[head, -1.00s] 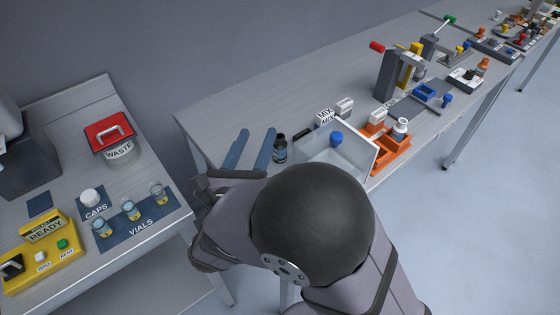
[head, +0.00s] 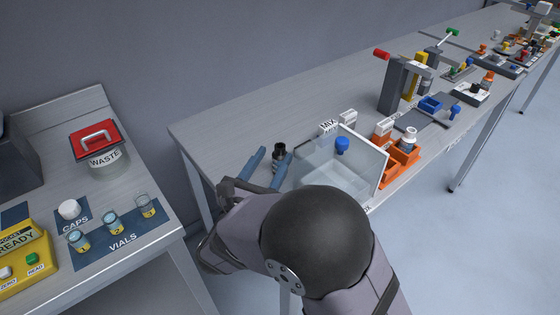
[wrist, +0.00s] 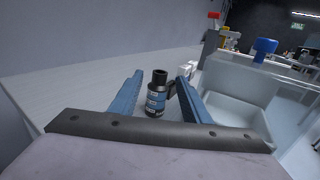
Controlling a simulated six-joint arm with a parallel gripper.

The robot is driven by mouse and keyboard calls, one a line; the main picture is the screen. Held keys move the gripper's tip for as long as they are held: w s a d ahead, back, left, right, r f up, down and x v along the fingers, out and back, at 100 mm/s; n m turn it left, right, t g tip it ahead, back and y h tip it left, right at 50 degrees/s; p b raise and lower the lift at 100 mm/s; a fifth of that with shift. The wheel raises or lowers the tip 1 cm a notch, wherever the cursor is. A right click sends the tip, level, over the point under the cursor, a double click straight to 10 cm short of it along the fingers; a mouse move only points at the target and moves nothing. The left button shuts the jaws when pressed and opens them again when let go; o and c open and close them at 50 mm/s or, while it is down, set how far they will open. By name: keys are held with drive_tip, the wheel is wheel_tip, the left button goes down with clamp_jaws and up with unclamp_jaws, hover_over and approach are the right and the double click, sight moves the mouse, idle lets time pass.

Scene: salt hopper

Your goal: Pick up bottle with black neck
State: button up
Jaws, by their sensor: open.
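The bottle with the black neck (head: 279,150) stands upright on the long grey table, left of the clear bin. It has a dark body with a blue and white label, which shows in the wrist view (wrist: 156,101). My gripper (head: 277,154) is open, with its two blue fingers reaching towards the bottle.
A clear bin (head: 318,178) with a blue knob (head: 342,145) stands close to the right of my gripper. An orange tray (head: 404,153) holding a white-capped bottle (head: 410,138) lies beyond it. The table left of the bottle is clear. A side table with a red-lidded waste can (head: 105,158) stands left.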

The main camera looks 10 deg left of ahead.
sight(278, 150)
drive_tip(key=shift+p+x, duration=0.5)
drive_tip(key=shift+x, duration=2.1)
clamp_jaws()
